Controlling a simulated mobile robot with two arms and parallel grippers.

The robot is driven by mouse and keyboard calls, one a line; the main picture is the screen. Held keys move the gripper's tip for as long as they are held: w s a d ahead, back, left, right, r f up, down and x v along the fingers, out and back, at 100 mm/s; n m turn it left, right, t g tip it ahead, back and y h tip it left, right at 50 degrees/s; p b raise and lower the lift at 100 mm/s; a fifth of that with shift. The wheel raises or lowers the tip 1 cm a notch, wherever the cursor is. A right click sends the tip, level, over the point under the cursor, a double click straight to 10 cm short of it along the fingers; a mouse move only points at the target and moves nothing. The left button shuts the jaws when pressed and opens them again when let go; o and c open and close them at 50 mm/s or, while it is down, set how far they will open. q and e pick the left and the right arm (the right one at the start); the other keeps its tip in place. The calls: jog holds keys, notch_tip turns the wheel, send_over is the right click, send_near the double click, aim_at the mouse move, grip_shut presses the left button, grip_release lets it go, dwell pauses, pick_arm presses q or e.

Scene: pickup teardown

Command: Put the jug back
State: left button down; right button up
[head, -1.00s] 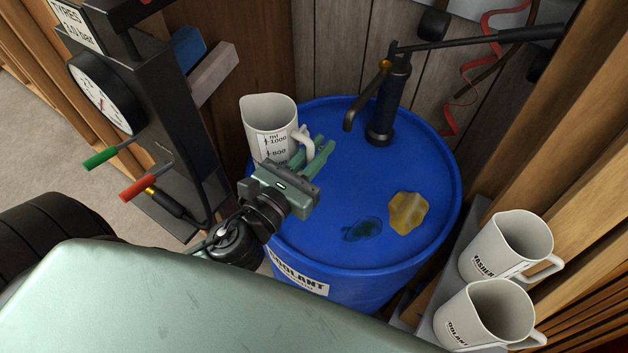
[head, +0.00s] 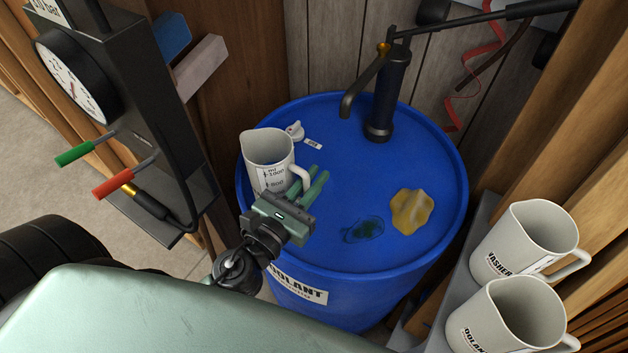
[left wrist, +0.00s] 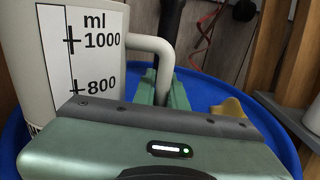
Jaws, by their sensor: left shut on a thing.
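The jug (head: 267,160) is off-white with a printed ml scale and a handle on its right side. It stands upright over the left part of the blue drum's top; I cannot tell whether it touches the drum. My left gripper (head: 312,182) is shut on the jug's handle. In the left wrist view the jug (left wrist: 22,60) fills the left side, and its handle (left wrist: 150,45) runs to the green fingers (left wrist: 163,97). The jug's base is partly hidden by the gripper. My right gripper is not in view.
The blue drum (head: 330,125) carries a hand pump (head: 385,95), a yellow rag (head: 411,211), a dark wet patch (head: 362,230) and a small tagged cap (head: 294,131). Two labelled jugs, washer (head: 530,240) and coolant (head: 510,320), stand on a right shelf. A tyre gauge post (head: 150,120) rises at left.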

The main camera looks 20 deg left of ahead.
pick_arm(q)
jog(key=c, duration=1.8)
grip_release()
jog(key=shift+f, duration=0.1)
jog(key=o, duration=0.3)
jog(key=shift+o, duration=0.2)
